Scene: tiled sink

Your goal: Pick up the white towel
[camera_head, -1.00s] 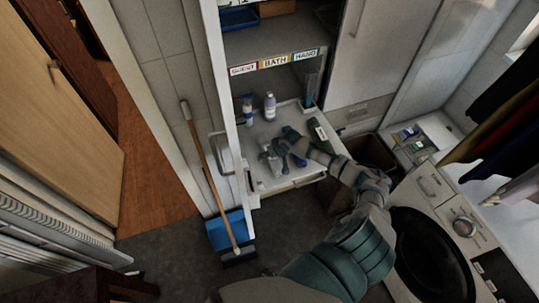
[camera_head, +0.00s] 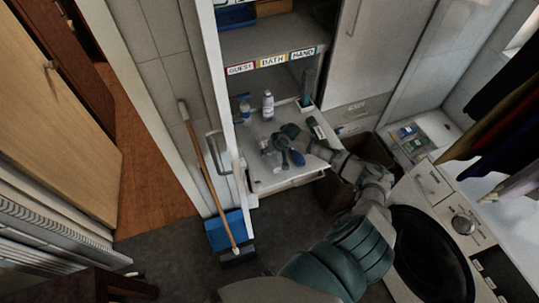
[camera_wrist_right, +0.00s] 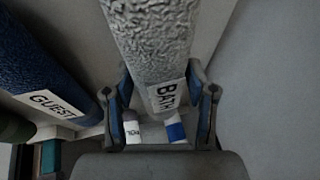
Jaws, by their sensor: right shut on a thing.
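The white towel (camera_wrist_right: 155,40) is a rolled, rough-textured towel with a "BATH" tag, seen in the right wrist view. It lies between the two fingers of my right gripper (camera_wrist_right: 162,108), one finger on each side, and the gripper is shut on it. In the head view my right gripper (camera_head: 284,150) is over the pulled-out white drawer (camera_head: 262,182) of the cabinet. I cannot make out the towel clearly there. My left gripper is not in view.
A blue towel (camera_wrist_right: 45,60) tagged "GUEST" is left of the white one in the wrist view. A white bottle (camera_head: 268,104) stands at the drawer's back. The cabinet shelf (camera_head: 272,40) is above. A washing machine (camera_head: 435,195) is at right, a broom (camera_head: 205,170) at left.

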